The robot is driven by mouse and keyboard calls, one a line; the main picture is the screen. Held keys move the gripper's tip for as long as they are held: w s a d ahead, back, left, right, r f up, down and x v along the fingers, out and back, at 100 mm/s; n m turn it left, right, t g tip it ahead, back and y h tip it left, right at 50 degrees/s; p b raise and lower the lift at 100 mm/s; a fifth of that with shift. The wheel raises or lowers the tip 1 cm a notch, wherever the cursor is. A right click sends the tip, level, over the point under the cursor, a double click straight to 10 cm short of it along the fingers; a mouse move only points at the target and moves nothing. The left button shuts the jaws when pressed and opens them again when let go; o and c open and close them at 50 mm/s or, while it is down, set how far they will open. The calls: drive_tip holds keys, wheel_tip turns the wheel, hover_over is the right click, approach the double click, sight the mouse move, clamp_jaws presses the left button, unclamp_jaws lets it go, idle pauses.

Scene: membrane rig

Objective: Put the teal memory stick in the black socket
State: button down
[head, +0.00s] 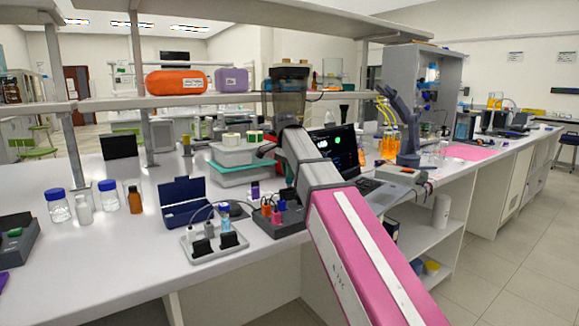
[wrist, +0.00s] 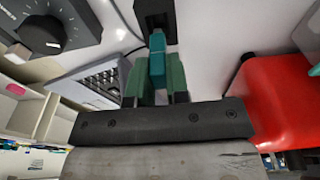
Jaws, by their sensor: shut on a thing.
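In the wrist view my gripper (wrist: 156,74) has two green fingers shut on the teal memory stick (wrist: 157,50). The stick points away from the fingers, towards the top of the picture. The black socket (wrist: 155,14) is at the top edge, straight in line with the stick. The stick's far end meets or overlaps the socket's near edge in the picture; I cannot tell whether it touches or enters. In the head view my arm reaches over the bench, and the fingers, stick and socket cannot be made out.
In the wrist view a red object (wrist: 285,100) is close on the right. A dark device with a knob (wrist: 40,33) and a grey keyboard-like item (wrist: 95,82) are on the left. In the head view a white socket board (head: 215,245) and bottles (head: 58,205) stand on the bench.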

sight(290, 183)
drive_tip(key=shift+f, duration=1.8)
drive_tip(key=shift+f, duration=0.2)
drive_tip(key=c, duration=1)
unclamp_jaws()
drive_tip(key=r, duration=0.6)
drive_tip(key=a+r, duration=0.1)
drive_tip(key=r, duration=0.3)
drive_tip(key=shift+s, duration=0.3)
drive_tip(key=shift+r, duration=0.35)
drive_tip(key=shift+s, duration=0.15)
